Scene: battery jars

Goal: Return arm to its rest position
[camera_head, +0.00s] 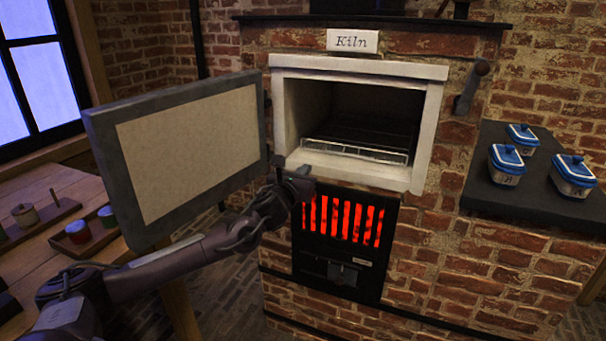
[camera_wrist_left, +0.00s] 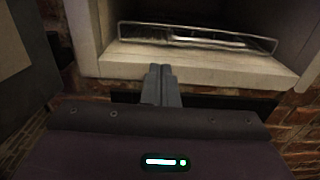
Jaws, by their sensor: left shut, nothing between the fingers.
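My left arm comes in from the lower left, and my left gripper (camera_head: 296,174) is in front of the lower edge of the kiln opening. In the left wrist view its two fingers (camera_wrist_left: 160,82) are together, with nothing between them. They point toward the white sill (camera_wrist_left: 195,62) of the kiln. I cannot tell whether they touch it. The kiln door (camera_head: 190,150) stands swung open to the left, beside the gripper. The kiln (camera_head: 360,118) is open, with a wire rack (camera_head: 355,150) inside that looks empty. My right gripper is not in view.
A red glowing grate (camera_head: 345,220) is below the opening. Several blue-lidded jars, one of them at the front right (camera_head: 572,175), stand on a dark shelf (camera_head: 530,208) at the right. A wooden table (camera_head: 85,190) at the left holds small pots. A lever (camera_head: 472,88) is on the brick wall.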

